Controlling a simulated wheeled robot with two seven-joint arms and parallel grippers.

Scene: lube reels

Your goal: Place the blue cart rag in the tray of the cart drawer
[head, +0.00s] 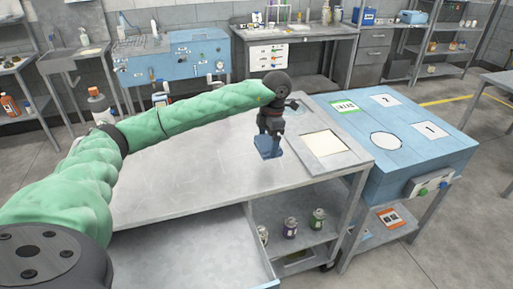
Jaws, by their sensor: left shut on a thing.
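My left arm reaches across the grey cart top (160,190) from the left. My left gripper (268,134) points down and is shut on a blue rag (268,149). The rag hangs below the fingers, above the cart top near its right side. How far it is above the surface is hard to tell. A wide grey open drawer or tray (190,255) sticks out at the cart's front, lower in the picture, with a blue edge at its right. My arm hides part of its left side. My right gripper is not in view.
A pale square panel (325,143) lies on the cart top, right of the gripper. A blue table (420,150) with numbered labels stands at the right. Small cans (290,228) stand on the lower shelf. A bottle (98,105) stands behind my arm. The cart top's middle is clear.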

